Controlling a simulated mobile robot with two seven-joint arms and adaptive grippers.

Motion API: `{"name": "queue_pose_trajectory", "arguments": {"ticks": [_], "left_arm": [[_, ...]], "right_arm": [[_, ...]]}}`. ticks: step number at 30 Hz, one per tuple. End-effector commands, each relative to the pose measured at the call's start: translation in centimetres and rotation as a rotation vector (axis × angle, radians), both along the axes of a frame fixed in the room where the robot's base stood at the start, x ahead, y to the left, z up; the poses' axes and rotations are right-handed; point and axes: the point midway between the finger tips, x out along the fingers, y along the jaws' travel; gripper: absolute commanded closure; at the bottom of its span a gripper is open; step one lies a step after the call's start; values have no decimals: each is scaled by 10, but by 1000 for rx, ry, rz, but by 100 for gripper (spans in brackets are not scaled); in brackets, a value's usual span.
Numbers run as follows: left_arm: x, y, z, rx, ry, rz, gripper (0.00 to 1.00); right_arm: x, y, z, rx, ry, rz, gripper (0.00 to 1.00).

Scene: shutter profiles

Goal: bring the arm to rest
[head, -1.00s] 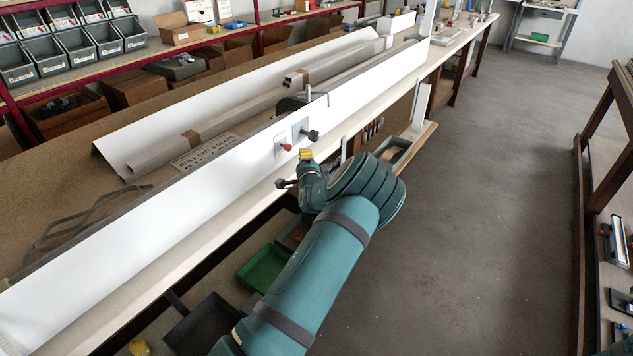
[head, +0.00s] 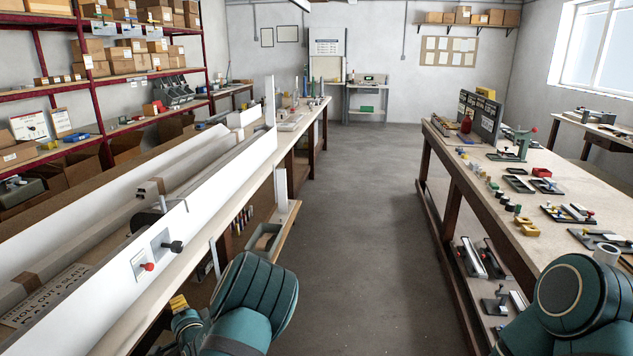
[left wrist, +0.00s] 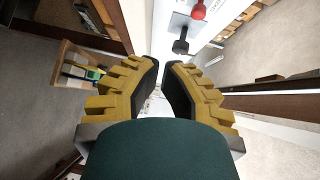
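My left arm comes in at the lower edge of the head view. Its gripper (head: 179,303) shows only as yellow fingers in front of the long bench. In the left wrist view the two yellow fingers with black pads (left wrist: 160,78) stand slightly apart at the tips, with nothing between them. The red knob (head: 147,267) and the black knob (head: 173,246) on the long white profile (head: 100,292) are just beyond the gripper. The red knob (left wrist: 198,11) also shows at the top of the wrist view. A link of my right arm is at lower right; its gripper is out of view.
An open grey bin (head: 264,238) sits on a low shelf by the long bench, near my left arm. A workbench (head: 560,205) with several small tools and fixtures stands at right. The grey floor aisle (head: 365,200) between the benches is clear.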

Motion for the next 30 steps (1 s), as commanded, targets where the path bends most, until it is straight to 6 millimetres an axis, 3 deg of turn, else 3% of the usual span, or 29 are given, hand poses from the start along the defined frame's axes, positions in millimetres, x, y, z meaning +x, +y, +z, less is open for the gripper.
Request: {"name": "queue_pose_trajectory", "arguments": {"ticks": [5, 9, 12, 16, 21, 25, 30], "left_arm": [[-54, -25, -93, -401, 110, 70, 100], [-107, -78, -155, -777, 204, 162, 100], [-147, -127, -181, -1040, 277, 243, 100], [-198, -198, -190, -1353, 386, 362, 100], [-250, -269, -172, -1626, 528, 494, 100], [-272, -296, -157, -1721, 597, 552, 100], [-279, -304, -152, -1747, 621, 572, 100]], "right_arm": [[0, 0, 0, 0, 0, 0, 44], [0, 0, 0, 0, 0, 0, 44], [0, 0, 0, 0, 0, 0, 44], [0, 0, 0, 0, 0, 0, 44], [0, 0, 0, 0, 0, 0, 44], [0, 0, 0, 0, 0, 0, 44], [0, 0, 0, 0, 0, 0, 44]]}}
